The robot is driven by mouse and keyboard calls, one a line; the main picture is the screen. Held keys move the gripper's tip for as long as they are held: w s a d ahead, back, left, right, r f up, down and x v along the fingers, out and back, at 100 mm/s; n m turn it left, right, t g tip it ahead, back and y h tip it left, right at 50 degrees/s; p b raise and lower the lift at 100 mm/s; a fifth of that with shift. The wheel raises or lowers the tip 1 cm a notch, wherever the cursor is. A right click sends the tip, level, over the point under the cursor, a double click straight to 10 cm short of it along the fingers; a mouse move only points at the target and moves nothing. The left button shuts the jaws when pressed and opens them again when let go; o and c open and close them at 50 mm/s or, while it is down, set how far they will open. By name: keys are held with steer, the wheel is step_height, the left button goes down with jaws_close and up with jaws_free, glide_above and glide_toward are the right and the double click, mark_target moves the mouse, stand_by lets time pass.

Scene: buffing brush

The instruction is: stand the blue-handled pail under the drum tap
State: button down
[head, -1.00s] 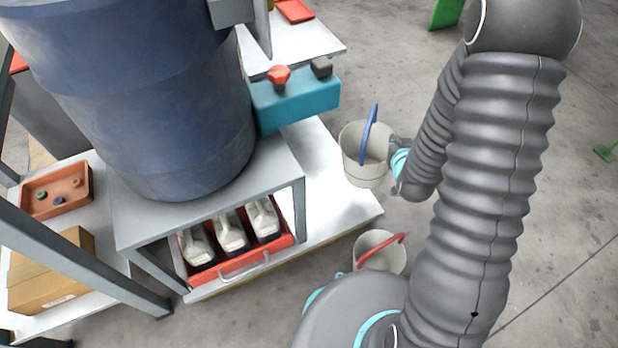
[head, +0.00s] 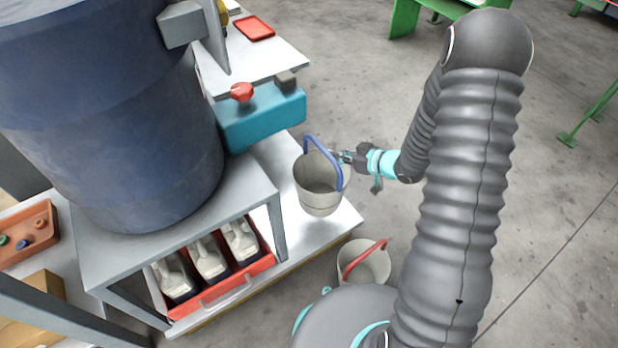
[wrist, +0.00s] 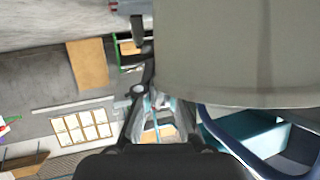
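The drum (head: 110,130) is large and dark blue.
A second grey pail with a red handle (head: 364,262) stands on the floor beside my base. A red tray (head: 215,290) of jugs is under the drum stand (head: 150,228). The white platform (head: 290,160) has bare room below the tap. Open floor lies at right.

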mark_target(321, 176)
steer(key=w+a+f+b, duration=0.1)
steer(key=w+a+f, duration=0.5)
steer(key=w+f, duration=0.2)
steer(key=shift+w+f, duration=0.25)
steer(key=shift+f, duration=0.95)
steer(key=shift+f, duration=0.1)
steer(key=c, duration=1.3)
jaws_free()
